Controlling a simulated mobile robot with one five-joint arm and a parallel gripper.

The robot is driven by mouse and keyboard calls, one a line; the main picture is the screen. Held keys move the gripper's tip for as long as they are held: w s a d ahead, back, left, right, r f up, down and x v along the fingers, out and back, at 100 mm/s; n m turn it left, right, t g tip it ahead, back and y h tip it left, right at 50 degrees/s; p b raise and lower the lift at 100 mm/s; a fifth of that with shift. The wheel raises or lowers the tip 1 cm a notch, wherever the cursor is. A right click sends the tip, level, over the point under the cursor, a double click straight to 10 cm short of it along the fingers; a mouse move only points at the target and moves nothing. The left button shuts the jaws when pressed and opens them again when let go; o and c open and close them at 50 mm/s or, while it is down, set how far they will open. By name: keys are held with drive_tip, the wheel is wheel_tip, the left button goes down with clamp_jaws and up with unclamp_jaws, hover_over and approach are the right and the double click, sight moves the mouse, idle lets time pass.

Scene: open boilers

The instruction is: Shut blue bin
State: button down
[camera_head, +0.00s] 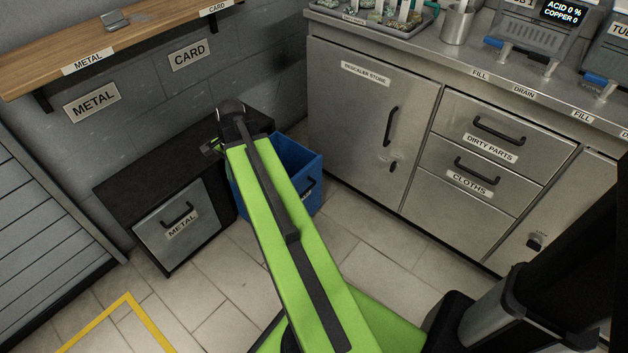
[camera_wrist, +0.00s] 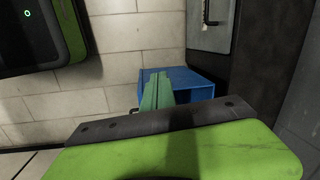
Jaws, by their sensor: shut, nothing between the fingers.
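The blue bin (camera_head: 303,172) is an open-topped drawer with a dark handle on its front. It stands pulled out from the dark cabinet (camera_head: 120,189), to the right of the metal bin. My arm passes in front of it in the head view and hides part of it. In the wrist view the blue bin (camera_wrist: 200,82) lies just beyond my gripper (camera_wrist: 158,76). The green fingers are together and empty, overlapping the bin in the picture. I cannot tell whether they touch it. In the head view the fingers are mostly hidden.
The metal bin (camera_head: 180,222), grey with a handle, sits flush in the cabinet. A steel counter unit (camera_head: 370,120) with doors and drawers stands close on the right. A wooden shelf (camera_head: 120,50) hangs above left. Tiled floor (camera_head: 215,290) is clear in front.

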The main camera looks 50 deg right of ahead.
drive_tip(key=s+d+f+m+t+b, duration=0.1)
drive_tip(key=s+d+f+m+b, duration=0.2)
drive_tip(key=s+d+m, duration=0.55)
drive_tip(key=s+d+f+m+t+h+b, duration=0.1)
drive_tip(key=s+d+f+m+b, duration=0.3)
drive_tip(key=d, duration=0.7)
drive_tip(key=s+d+f+m+t+b, duration=0.1)
drive_tip(key=s+d+f+m, duration=0.1)
drive_tip(key=s+d+m, duration=0.5)
drive_tip(key=b, duration=0.9)
approach(314, 168)
wheel_tip(314, 168, down, 5)
drive_tip(key=w+a, duration=0.1)
drive_tip(key=a, duration=0.2)
drive_tip(key=shift+w+f+m, duration=0.15)
drive_tip(key=shift+w+m, duration=0.1)
drive_tip(key=shift+w, duration=0.25)
